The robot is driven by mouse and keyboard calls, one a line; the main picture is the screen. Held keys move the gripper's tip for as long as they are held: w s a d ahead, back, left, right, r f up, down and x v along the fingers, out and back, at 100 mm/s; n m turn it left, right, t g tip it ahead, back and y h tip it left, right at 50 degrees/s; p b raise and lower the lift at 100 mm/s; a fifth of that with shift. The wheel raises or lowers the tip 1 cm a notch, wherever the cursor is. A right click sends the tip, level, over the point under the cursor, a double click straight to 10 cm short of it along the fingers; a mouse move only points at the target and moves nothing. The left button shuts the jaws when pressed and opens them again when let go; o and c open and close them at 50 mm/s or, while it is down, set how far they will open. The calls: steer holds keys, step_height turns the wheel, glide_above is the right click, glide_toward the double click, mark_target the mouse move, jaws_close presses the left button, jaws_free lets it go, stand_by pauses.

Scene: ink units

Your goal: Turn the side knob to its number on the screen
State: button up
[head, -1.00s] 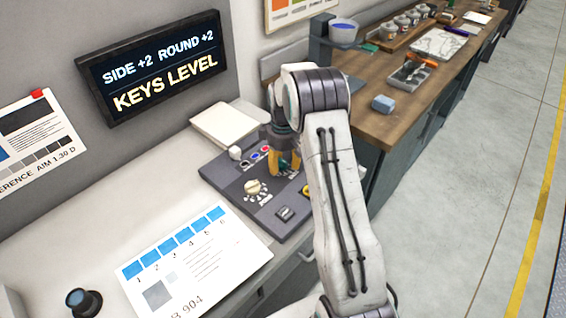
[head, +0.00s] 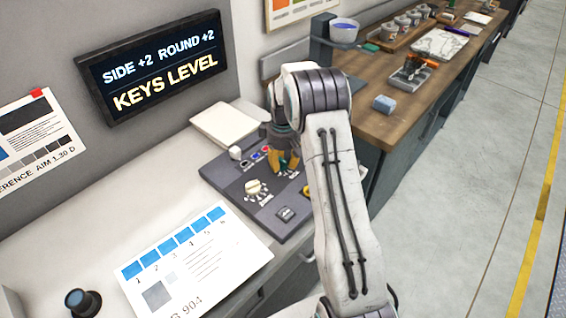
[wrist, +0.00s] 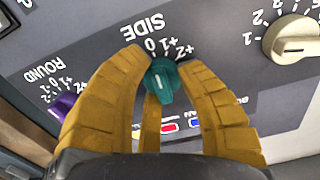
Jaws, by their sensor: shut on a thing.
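The screen (head: 156,66) reads SIDE +2, ROUND +2, KEYS LEVEL.
The dark panel (head: 240,189) also carries a cream knob (head: 253,187), which shows in the wrist view (wrist: 292,40), and a purple knob (wrist: 63,106) marked ROUND. Coloured buttons lie beside my fingers. A printed sheet (head: 205,262) lies in front.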

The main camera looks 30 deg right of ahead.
steer(key=m, duration=0.1)
steer(key=m+b, duration=0.1)
steer(key=m, duration=0.3)
steer(key=shift+s+a+f+b, duration=0.15)
steer(key=shift+s+f+b, duration=0.2)
steer(key=m+b, duration=0.1)
steer(key=m, duration=0.4)
steer(key=shift+a+m, duration=0.15)
steer(key=shift+m, duration=0.25)
steer(key=o, duration=1.2)
steer(key=shift+w+a+r, duration=0.15)
steer(key=shift+r, duration=0.05)
steer(key=shift+c, duration=0.2)
steer(key=shift+r, duration=0.1)
